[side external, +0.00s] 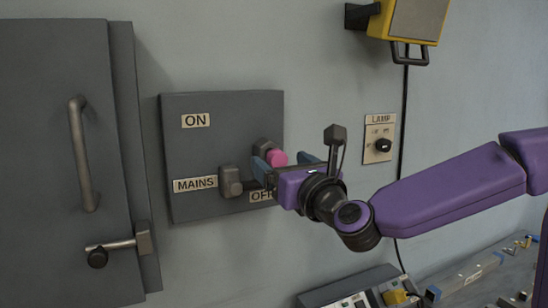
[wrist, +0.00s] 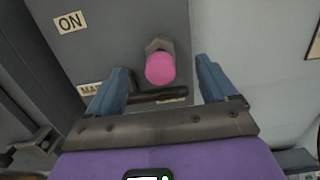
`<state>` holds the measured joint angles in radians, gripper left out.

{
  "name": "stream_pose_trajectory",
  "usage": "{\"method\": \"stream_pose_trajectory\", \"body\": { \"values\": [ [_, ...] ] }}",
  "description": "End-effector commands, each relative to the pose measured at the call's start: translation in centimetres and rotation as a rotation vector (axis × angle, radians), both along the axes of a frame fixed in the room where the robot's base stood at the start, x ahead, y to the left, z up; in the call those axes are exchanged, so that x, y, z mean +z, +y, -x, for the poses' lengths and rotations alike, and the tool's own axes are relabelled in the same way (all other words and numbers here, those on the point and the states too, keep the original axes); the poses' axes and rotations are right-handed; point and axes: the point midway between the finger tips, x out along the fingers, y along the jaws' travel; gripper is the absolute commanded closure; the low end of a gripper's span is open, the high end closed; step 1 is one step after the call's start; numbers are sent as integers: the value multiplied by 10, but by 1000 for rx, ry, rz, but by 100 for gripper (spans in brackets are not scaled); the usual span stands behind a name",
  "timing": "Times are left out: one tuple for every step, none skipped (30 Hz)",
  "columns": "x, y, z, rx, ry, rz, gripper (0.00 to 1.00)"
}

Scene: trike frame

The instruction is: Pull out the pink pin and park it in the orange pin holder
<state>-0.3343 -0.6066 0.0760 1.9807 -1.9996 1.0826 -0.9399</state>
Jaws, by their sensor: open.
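The pink pin (side external: 278,158) sticks out of a grey block on the mains panel; its round pink end (wrist: 160,69) faces me in the wrist view. My gripper (side external: 286,164) is in front of the panel. Its blue fingers are apart and empty, one on each side of the pink end in the wrist view (wrist: 162,75). I see no contact; the remaining depth to the pin is hard to judge. I cannot make out an orange pin holder in either view.
The mains panel (side external: 222,112) carries ON, MAINS and OFF labels and a dark lever (wrist: 158,96) below the pin. A grey cabinet (side external: 45,150) stands left. A lamp switch (side external: 381,144) and yellow lamp (side external: 415,22) are right. A bench (side external: 480,278) lies below.

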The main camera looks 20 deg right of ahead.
Motion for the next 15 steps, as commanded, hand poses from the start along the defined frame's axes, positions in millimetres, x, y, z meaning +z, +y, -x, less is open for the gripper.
{"method": "stream_pose_trajectory", "body": {
  "values": [
    [-1,1,12,5,1,0,15],
    [-1,1,18,4,-1,-1,15],
    [-2,1,27,5,0,0,15],
    [-3,0,33,4,0,0,15],
    [-4,1,40,5,0,0,15],
    [-5,1,48,5,0,1,15],
    [-5,1,54,4,0,-1,15],
    [-6,0,60,4,0,0,15],
    [-7,1,68,6,-1,0,15],
    [-7,1,74,4,0,-1,15],
    [-8,1,79,4,0,-1,15],
    [-9,1,86,4,-1,-1,15],
    [-9,0,90,4,0,-1,15],
    [-10,1,94,3,0,-1,15],
    [-10,1,99,3,0,-1,15]
  ]
}}
